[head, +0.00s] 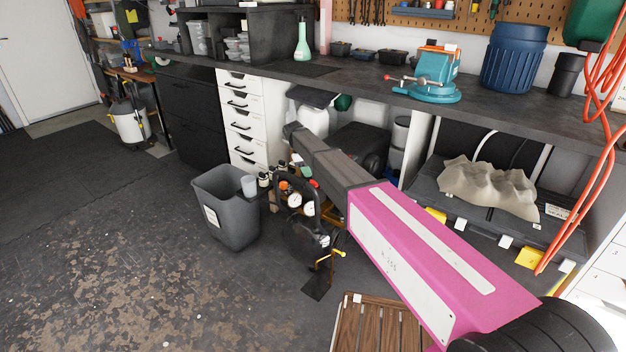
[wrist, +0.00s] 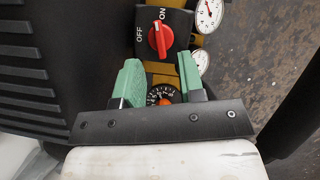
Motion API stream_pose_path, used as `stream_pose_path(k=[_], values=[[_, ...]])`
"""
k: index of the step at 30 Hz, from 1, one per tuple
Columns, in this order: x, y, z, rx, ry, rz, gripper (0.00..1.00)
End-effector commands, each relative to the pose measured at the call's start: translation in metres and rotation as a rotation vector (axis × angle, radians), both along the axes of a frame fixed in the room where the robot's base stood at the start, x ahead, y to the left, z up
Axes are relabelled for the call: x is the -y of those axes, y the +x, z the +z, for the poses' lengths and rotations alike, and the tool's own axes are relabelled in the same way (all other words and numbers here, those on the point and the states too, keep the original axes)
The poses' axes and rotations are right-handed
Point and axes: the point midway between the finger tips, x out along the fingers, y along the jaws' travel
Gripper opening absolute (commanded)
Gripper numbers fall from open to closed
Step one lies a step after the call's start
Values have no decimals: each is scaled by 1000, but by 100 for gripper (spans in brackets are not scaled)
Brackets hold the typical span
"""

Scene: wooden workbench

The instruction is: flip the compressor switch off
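The compressor's red rotary switch (wrist: 159,39) sits on a black plate marked ON and OFF in the wrist view. Its white mark points up toward ON, with OFF to the left. My gripper (wrist: 160,60) is open, with its two green fingers apart and nothing between their tips. The switch lies just beyond the fingertips, roughly centred between them; I cannot tell the exact gap. In the head view the compressor (head: 303,238), with its gauges, stands on the floor below the workbench. My arm reaches down over it and partly hides it.
White-faced gauges (wrist: 207,13) are beside the switch. A grey bin (head: 226,222) stands left of the compressor, and a wooden slatted crate (head: 376,325) is in front. The workbench (head: 500,112) overhangs behind. Open floor lies to the left.

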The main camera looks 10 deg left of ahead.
Motion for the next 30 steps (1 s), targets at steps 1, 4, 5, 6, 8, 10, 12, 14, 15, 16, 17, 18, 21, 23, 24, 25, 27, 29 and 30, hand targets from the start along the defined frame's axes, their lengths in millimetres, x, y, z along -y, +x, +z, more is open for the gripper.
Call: stream_pose_path(k=[1,4,5,6,8,10,12,14,15,16,17,18,21,23,24,25,27,29,30], values=[[4,-1,-9,-1,-1,0,36],[9,-2,-22,-1,0,0,36],[11,-2,-26,0,0,-1,36],[12,-2,-29,0,0,-1,36],[14,-2,-34,0,0,-1,36],[16,-2,-38,0,0,-1,36],[16,-2,-41,1,0,-1,36],[17,-2,-42,1,1,-1,36],[17,-2,-42,1,1,-1,36],[17,-2,-42,1,1,-1,36],[17,-2,-42,1,1,-1,36],[17,-2,-42,1,1,-1,36],[17,-2,-42,1,1,-1,33],[17,-2,-42,1,1,-1,13],[17,-2,-42,1,1,-1,0],[17,-2,-42,1,1,-1,0],[17,-2,-42,1,0,-1,0],[17,-2,-42,1,0,-1,0],[17,-2,-42,1,0,0,0]])
